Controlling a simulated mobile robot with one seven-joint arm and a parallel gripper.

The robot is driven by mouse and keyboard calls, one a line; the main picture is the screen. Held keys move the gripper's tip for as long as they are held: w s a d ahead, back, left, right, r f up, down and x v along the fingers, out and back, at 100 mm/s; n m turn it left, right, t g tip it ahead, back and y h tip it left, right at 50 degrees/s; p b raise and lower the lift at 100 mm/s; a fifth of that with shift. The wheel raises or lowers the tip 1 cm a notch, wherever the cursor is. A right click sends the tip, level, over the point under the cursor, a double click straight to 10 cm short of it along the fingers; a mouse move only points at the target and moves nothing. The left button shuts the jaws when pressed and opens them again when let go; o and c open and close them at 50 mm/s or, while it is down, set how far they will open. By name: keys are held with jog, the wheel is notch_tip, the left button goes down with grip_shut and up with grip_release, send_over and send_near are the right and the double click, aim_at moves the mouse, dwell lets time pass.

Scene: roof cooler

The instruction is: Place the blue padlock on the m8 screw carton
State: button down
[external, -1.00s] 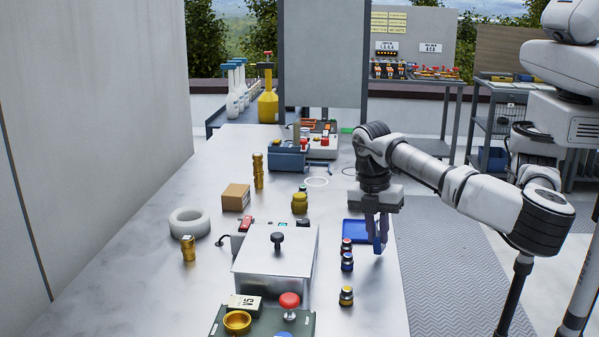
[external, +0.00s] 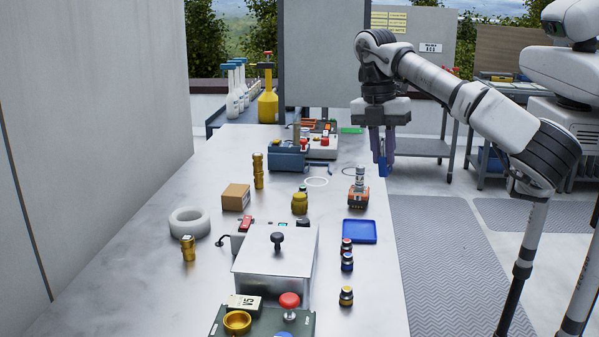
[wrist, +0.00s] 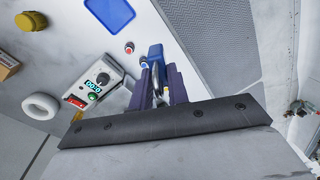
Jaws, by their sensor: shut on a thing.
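My gripper (external: 382,145) is raised above the right side of the metal table, pointing down. It is shut on the blue padlock (wrist: 155,54), whose blue body hangs past the fingertips in the wrist view; its grey shackle lies between the fingers. In the external view the padlock (external: 383,168) is a small blue shape below the fingers. A brown carton (external: 236,197) stands mid-table, left of and below my gripper in the picture; its edge shows in the wrist view (wrist: 6,66). I cannot read a label on it.
A blue tray (external: 359,231) lies empty at the table's right edge. An orange-based device (external: 358,197) stands behind it. Brass fittings (external: 258,171), a grey ring (external: 189,222) and a metal box (external: 275,258) surround the carton. The table's left side is largely clear.

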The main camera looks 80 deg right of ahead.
jog(key=w+d+f+m, duration=0.3)
jog(key=d+f+m, duration=0.1)
jog(key=d+f, duration=0.1)
jog(key=w+d+f+m+t, duration=0.1)
jog(key=w+d+f+m, duration=0.3)
jog(key=d+f+m, duration=0.1)
jog(key=w+d+f+m+y, duration=0.1)
jog(key=w+d+f+m, duration=0.2)
jog(key=d+f, duration=0.3)
jog(key=shift+w+f+m, duration=0.15)
jog(key=shift+w+m, duration=0.15)
jog(key=shift+m, duration=0.4)
jog(key=w+d+r+h, duration=0.1)
jog(key=w+d+r, duration=0.2)
jog(key=d+r, duration=0.45)
jog(key=w+d+r+h, duration=0.1)
jog(key=w+d+r, duration=0.1)
jog(key=d+r, duration=0.55)
jog(key=p, duration=0.3)
send_over(315, 197)
notch_tip(315, 197, down, 18)
jog(key=shift+f, duration=0.1)
jog(key=shift+f+b, duration=0.2)
jog(key=shift+b, duration=0.2)
jog(key=c, duration=1.4)
grip_release()
jog(key=shift+o, duration=0.2)
